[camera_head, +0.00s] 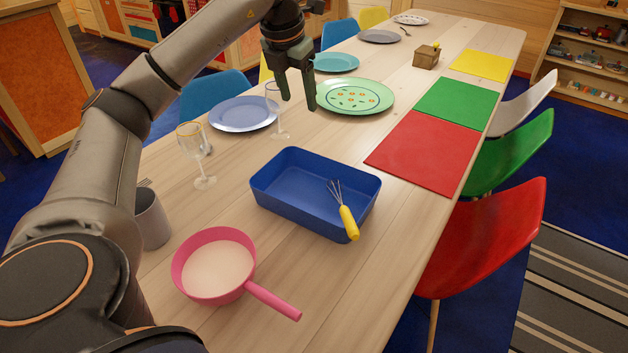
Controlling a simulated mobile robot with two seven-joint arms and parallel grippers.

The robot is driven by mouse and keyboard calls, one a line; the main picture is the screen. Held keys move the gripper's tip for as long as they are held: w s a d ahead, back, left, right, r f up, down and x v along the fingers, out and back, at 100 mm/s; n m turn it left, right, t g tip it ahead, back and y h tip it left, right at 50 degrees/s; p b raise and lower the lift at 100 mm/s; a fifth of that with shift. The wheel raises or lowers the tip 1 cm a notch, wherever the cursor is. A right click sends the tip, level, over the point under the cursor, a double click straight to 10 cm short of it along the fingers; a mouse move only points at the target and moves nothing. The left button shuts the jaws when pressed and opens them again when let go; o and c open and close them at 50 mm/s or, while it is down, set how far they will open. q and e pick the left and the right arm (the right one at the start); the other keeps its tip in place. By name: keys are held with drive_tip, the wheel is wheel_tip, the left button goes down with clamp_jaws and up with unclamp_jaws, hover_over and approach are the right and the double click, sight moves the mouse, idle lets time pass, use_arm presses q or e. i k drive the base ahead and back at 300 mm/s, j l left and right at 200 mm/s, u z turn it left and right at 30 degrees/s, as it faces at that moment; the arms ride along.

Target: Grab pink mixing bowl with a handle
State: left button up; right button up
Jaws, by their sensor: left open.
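The pink mixing bowl with a handle (215,265) stands upright on the near part of the wooden table. My right gripper is not in view.
A blue tray (277,207) with a yellow-handled whisk (347,215) stands right of the bowl. Wine glasses (196,154), a grey cup (152,219), a blue plate (243,114) and a green plate (382,98) stand around. Red, green and yellow mats (425,152) line the right edge.

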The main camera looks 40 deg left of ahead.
sight(215, 266)
drive_tip(key=k, duration=1)
